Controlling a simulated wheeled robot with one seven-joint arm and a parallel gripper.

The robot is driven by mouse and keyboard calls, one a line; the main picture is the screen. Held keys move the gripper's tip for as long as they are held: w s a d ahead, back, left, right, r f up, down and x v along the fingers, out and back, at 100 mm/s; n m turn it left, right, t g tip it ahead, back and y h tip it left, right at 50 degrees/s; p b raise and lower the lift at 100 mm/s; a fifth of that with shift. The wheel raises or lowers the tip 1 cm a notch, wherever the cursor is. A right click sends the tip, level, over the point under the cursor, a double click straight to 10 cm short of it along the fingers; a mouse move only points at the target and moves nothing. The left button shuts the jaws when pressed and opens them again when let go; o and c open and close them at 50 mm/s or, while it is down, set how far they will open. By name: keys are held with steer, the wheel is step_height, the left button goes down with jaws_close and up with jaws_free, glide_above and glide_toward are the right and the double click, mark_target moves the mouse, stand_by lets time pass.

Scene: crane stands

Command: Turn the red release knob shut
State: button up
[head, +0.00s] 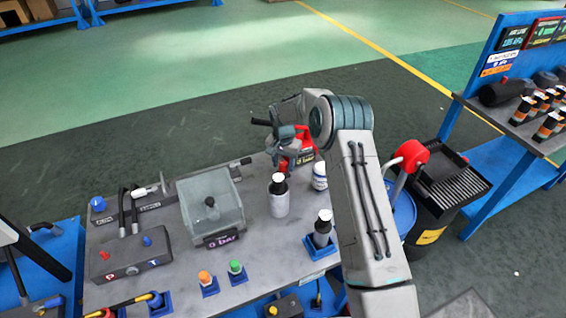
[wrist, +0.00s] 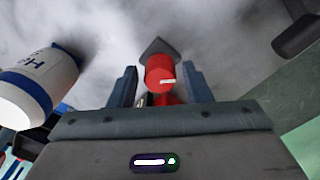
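The red release knob (wrist: 160,74) is a round red cylinder with a small white mark on its face. It shows in the middle of the wrist view, with a grey pointed part behind it and more red below it. My gripper (wrist: 161,82) is open, with one finger on each side of the knob and a visible gap on both sides. I cannot tell how deep the knob sits between the fingers. In the head view my gripper and wrist are over a red device (head: 299,152) at the table's back edge and partly hide it; the knob is not clear there.
A white bottle with blue print (wrist: 38,85) stands close on the left in the wrist view. In the head view a black-capped bottle (head: 279,198), a clear box (head: 211,205) and a black bottle in a blue holder (head: 322,230) share the grey table.

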steer(key=c, duration=0.7)
